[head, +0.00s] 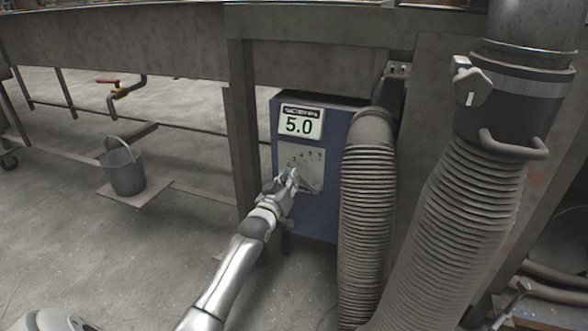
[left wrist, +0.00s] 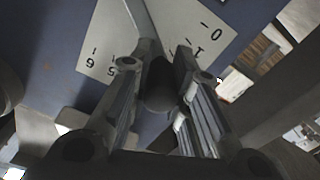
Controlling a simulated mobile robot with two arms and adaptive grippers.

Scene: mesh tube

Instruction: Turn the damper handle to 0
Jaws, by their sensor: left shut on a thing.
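A blue box (head: 316,222) stands beside the table leg, with a display (head: 300,124) reading 5.0. Below the display is a pale dial plate (head: 312,160) with scale marks. The plate also fills the top of the left wrist view (left wrist: 108,45), where 0 and 1 show on the right and 5 and 6 on the left. My left gripper (head: 292,182) is at the plate, shut on the dark damper handle (left wrist: 158,92), which sits between its two fingers. In the head view the gripper hides most of the handle. My right gripper is not in view.
A ribbed grey hose (head: 366,220) runs down close to the box's right side. A thicker ribbed hose (head: 455,225) with a clamp handle is further right. A metal bucket (head: 125,172) stands at left, below a red-handled valve (head: 118,88). The floor in front is clear.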

